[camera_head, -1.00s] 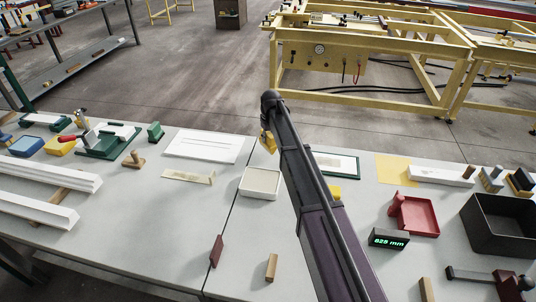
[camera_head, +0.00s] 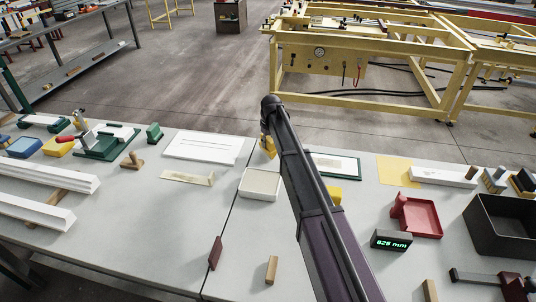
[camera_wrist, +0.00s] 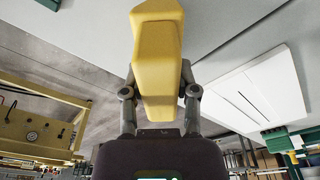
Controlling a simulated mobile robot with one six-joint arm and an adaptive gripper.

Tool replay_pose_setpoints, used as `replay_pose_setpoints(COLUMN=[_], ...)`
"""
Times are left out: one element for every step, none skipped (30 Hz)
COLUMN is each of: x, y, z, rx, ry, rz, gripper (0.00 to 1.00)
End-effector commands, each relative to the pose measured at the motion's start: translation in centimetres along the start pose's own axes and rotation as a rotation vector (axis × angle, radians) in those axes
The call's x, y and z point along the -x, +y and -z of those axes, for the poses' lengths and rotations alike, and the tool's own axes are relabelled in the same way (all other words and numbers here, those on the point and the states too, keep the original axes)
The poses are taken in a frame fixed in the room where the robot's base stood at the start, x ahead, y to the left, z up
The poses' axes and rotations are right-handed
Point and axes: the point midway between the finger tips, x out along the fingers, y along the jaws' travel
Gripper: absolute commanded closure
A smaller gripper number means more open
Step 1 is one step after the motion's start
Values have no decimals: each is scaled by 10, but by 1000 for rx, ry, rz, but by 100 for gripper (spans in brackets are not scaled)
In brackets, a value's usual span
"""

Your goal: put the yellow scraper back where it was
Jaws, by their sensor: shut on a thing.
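My gripper (camera_wrist: 160,92) is shut on the yellow scraper (camera_wrist: 158,45), a chunky yellow piece between its two fingers in the wrist view. In the head view the scraper (camera_head: 267,145) shows at the far end of my arm, near the table's back edge. It looks held above the table, but the exact height cannot be told. My arm hides most of the gripper there.
A white slotted board (camera_head: 203,146) lies left of the scraper; a white tray (camera_head: 260,184) stands nearer. A green-edged board (camera_head: 349,166) and small yellow piece (camera_head: 334,195) lie right of my arm. A red dustpan-like tray (camera_head: 420,217) and black bin (camera_head: 505,226) stand farther right.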

Motion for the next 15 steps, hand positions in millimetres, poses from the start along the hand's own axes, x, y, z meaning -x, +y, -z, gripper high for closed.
replay_pose_setpoints(x=[-1,-1,-1,-2,-2,-3,-3,-4,-4,-5,-5,-6,-6,-7,-6], y=[0,0,0,0,0,0,0,0,0,0,0,0,0,0,0], z=[0,0,0,0,0,0,0,0,0,-1,-1,-1,-1,-1,-1], rx=[0,0,0,0,0,0,0,0,0,0,0,0,0,0,0], ry=[0,0,0,0,0,0,0,0,0,0,0,0,0,0,0], rz=[0,0,0,0,0,0,0,0,0,0,0,0,0,0,0], gripper=[100,100,100,100,100,100,100,100,100,100,100,100,100,100,49])
